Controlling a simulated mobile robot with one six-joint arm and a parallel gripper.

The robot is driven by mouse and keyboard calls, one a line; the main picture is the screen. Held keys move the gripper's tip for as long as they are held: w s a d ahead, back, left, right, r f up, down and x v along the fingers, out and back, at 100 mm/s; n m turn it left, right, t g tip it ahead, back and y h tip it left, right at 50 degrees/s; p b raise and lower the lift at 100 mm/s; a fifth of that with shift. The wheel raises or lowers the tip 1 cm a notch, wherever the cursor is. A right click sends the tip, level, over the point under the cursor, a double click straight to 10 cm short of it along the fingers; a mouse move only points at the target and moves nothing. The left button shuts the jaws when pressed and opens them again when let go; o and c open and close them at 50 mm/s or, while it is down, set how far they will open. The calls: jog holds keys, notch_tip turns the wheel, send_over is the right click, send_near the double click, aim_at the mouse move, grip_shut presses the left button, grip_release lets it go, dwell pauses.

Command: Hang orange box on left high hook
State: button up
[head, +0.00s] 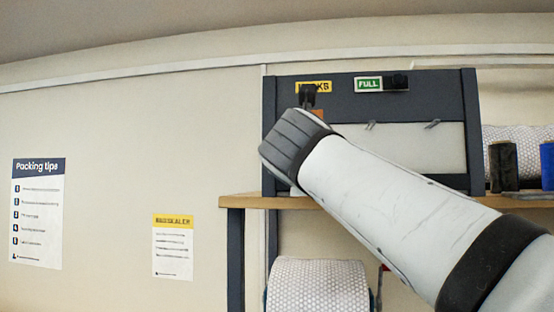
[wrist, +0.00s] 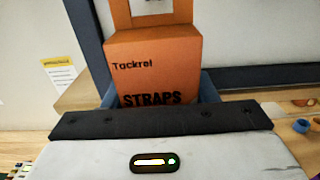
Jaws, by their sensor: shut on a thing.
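The orange box (wrist: 152,72), printed "Tackrel" and "STRAPS", stands upright in front of my gripper in the wrist view. A tab with a pale cutout rises from its top. Only a small orange patch (head: 318,115) of it shows in the head view, behind my gripper (head: 308,96). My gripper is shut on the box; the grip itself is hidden. The dark hook rack (head: 341,84) is behind them. Two small hooks show on its pale panel, one near the middle (head: 371,125) and one at right (head: 432,123). The rack's left part is covered by my gripper and arm.
A wooden shelf (head: 238,201) runs below the rack. A dark spool (head: 503,166) and a blue spool (head: 547,165) stand at its right. A patterned roll (head: 318,287) is underneath. Small blue and orange rings (wrist: 301,125) lie at right in the wrist view.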

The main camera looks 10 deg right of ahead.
jog(key=x, duration=0.4)
jog(key=shift+f, duration=0.25)
